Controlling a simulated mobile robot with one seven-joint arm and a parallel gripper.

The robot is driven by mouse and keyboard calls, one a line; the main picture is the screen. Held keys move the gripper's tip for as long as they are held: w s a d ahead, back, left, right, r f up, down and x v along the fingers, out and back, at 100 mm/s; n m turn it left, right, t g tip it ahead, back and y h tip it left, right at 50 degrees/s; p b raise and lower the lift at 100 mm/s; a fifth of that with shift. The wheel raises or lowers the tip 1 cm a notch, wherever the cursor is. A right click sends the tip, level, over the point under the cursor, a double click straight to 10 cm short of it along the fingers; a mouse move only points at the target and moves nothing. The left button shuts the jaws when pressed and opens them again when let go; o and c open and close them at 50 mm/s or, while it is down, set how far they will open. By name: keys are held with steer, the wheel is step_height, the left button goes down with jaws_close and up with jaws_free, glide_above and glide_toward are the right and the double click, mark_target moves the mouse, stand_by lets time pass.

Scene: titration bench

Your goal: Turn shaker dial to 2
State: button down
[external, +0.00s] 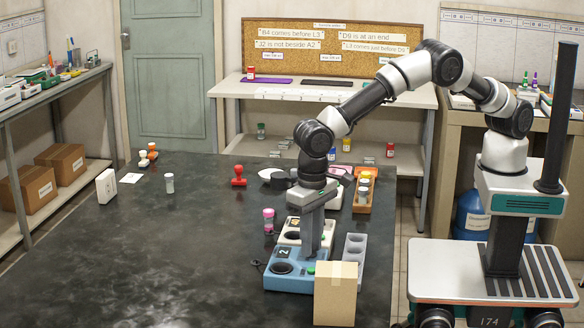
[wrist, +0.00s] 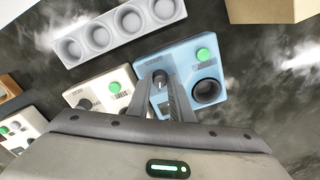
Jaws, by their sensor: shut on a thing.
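A blue bench device (external: 287,282) stands near the front of the dark table. It has a round black well, a green button and a plate with a dark mark like a 2 on its side. It also shows in the wrist view (wrist: 205,68), with its small dark dial (wrist: 160,76) between my fingertips. My gripper (wrist: 165,88) points down over this device and is shut on the dial; in the external view my gripper (external: 311,254) hides the dial. The dial's pointer and scale cannot be read.
A cream device (external: 291,226) stands just behind the blue one. A grey rack with round holes (external: 354,258) is close on the right, and a cardboard box (external: 335,295) stands in front. A pink-capped vial (external: 268,218) is to the left. The table's left part is mostly clear.

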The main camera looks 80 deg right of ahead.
steer(key=shift+m, duration=0.3)
steer(key=shift+r, duration=0.1)
steer(key=c, duration=1.6)
jaws_free()
step_height(320, 180, up, 17)
steer(key=shift+r+p, duration=0.15)
steer(key=shift+p, duration=0.15)
